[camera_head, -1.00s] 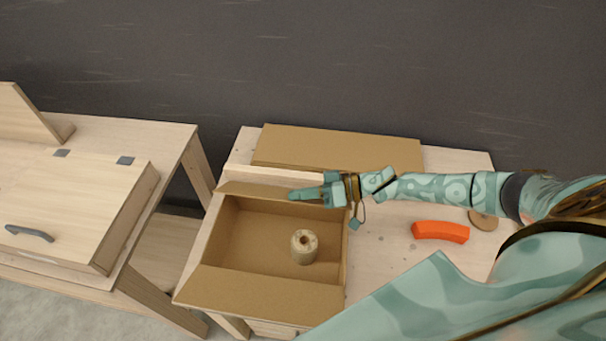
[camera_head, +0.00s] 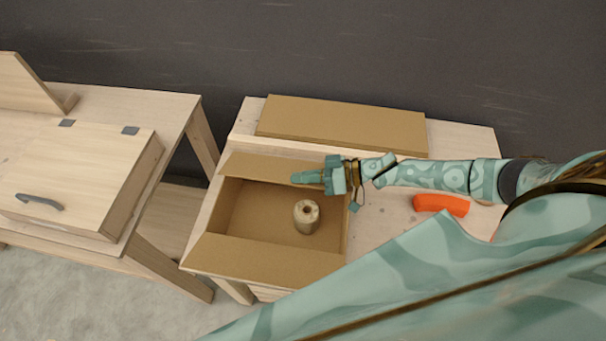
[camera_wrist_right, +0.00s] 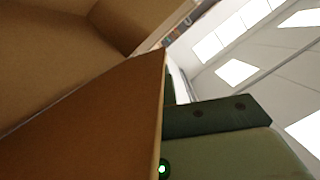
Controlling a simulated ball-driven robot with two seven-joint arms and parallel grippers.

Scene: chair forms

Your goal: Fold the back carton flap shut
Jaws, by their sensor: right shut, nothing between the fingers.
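An open brown carton (camera_head: 236,210) stands on the wooden table, with a pale roll-like object (camera_head: 306,216) inside. Its back flap (camera_head: 258,167) leans forward over the back part of the opening. The front flap (camera_head: 265,260) is folded outward. My right gripper (camera_head: 308,177) is shut and empty at the right end of the back flap; contact cannot be told from the head view. In the right wrist view, a brown cardboard panel (camera_wrist_right: 95,130) lies close beside my green gripper (camera_wrist_right: 215,118). My left gripper is not in view.
A flat cardboard-coloured slab (camera_head: 340,122) lies behind the carton. An orange curved object (camera_head: 440,204) is on the table to the right, under my arm. A second table at the left holds a wooden box with a dark handle (camera_head: 40,201). A dark wall stands behind.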

